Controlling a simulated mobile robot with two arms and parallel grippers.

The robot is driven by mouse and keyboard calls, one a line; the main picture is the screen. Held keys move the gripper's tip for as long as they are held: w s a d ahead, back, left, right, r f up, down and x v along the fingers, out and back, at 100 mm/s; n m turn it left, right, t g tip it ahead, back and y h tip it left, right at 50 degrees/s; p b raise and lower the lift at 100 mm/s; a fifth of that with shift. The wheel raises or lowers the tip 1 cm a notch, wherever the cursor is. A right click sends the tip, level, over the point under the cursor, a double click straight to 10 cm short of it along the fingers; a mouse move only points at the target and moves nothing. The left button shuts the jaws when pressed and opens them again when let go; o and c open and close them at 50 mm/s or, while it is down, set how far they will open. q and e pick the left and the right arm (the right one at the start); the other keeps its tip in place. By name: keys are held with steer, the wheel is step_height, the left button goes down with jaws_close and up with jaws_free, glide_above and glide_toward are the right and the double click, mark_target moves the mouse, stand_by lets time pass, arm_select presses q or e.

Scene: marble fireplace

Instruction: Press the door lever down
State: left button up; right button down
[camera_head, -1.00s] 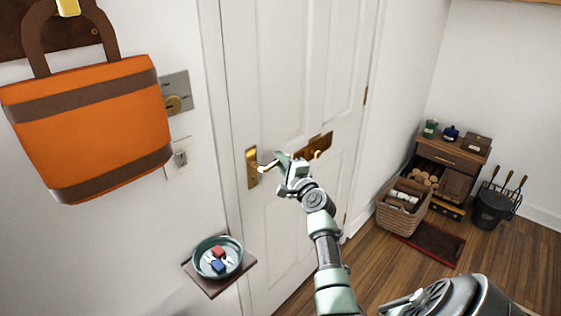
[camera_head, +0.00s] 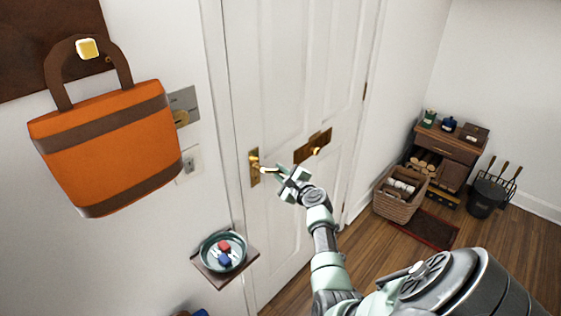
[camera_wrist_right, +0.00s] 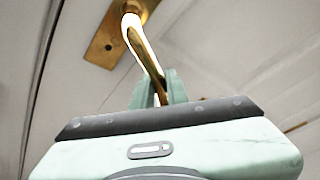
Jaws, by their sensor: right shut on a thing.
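The white door (camera_head: 290,70) stands closed in the head view. Its brass lever (camera_head: 264,169) sits on a brass plate (camera_head: 254,180) at the door's left side. The lever points right, and its free end lies at my right gripper (camera_head: 280,173). In the right wrist view the lever (camera_wrist_right: 143,42) runs from the plate (camera_wrist_right: 104,42) down between the pale green fingers (camera_wrist_right: 158,92). My right gripper is shut on the lever; the fingers and hand hide its far end. My left gripper is not in view.
An orange bag (camera_head: 110,145) hangs on the wall left of the door. Below it, a small shelf holds a teal dish (camera_head: 223,251) with red and blue pieces. A basket (camera_head: 400,195), a small cabinet (camera_head: 445,150) and a black bucket (camera_head: 487,197) stand at the right.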

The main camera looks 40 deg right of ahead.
steer(key=shift+a+f+m+g+p, duration=0.3)
steer(key=shift+f+m+p, duration=0.05)
steer(key=shift+m+p, duration=0.3)
steer(key=shift+f+y, duration=0.1)
steer(key=shift+y, duration=0.2)
steer(key=c, duration=1.4)
jaws_free()
steer(key=v, duration=0.7)
steer(key=shift+s+a, duration=0.2)
steer(key=shift+s, duration=0.15)
